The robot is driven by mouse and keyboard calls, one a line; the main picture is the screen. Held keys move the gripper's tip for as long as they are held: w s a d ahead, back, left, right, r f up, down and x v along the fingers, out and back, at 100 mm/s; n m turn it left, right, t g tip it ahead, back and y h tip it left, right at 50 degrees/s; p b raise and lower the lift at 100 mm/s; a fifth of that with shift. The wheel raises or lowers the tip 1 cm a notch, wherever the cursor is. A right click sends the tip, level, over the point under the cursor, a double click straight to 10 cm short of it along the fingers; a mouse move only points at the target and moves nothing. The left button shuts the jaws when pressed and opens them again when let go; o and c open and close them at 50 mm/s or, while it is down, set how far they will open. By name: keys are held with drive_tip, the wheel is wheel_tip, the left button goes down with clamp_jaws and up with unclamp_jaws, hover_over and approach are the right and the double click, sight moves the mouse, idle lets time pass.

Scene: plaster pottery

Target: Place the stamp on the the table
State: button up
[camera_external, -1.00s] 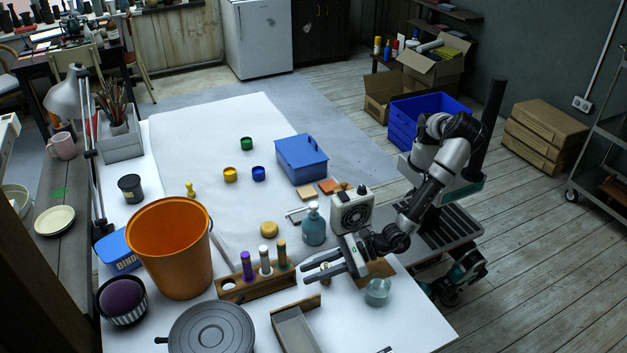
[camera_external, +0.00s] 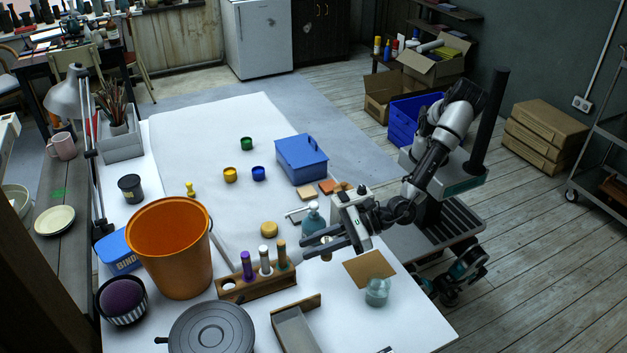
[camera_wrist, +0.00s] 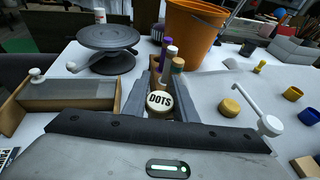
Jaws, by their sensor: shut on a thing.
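The stamp (camera_wrist: 159,103), with a round pale face marked "DOTS", is between my gripper's fingers in the wrist view. My gripper (camera_wrist: 158,100) is shut on it. In the external view my gripper (camera_external: 310,243) points left, and the stamp (camera_external: 326,248) shows as a small brown piece between the fingers. It appears to be above the white table (camera_external: 345,300), though the exact gap is hard to tell. A wooden rack (camera_external: 258,287) with a purple, a white and a green-topped stamp stands to the lower left. The rack's leftmost hole is empty.
A teal pump bottle (camera_external: 313,222) stands close behind my gripper. A glass jar (camera_external: 377,291) and a brown board (camera_external: 368,267) are to the right. A tray (camera_external: 297,330), a grey turntable (camera_external: 211,330) and an orange bucket (camera_external: 172,250) lie toward the front and left.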

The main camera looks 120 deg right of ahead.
wheel_tip(320, 180, up, 7)
drive_tip(key=w+d+m+g+h, duration=0.1)
drive_tip(key=w+d+m+h, duration=0.4)
drive_tip(key=d, duration=0.9)
drive_tip(key=m+g+h, duration=0.7)
drive_tip(key=m+g, duration=0.2)
drive_tip(key=g, duration=0.2)
hover_over(243, 157)
wheel_tip(243, 157, down, 5)
wheel_tip(243, 157, down, 10)
drive_tip(key=shift+a+f+b, duration=0.15)
drive_tip(key=shift+f+b, duration=0.05)
drive_tip(key=shift+b, duration=0.85)
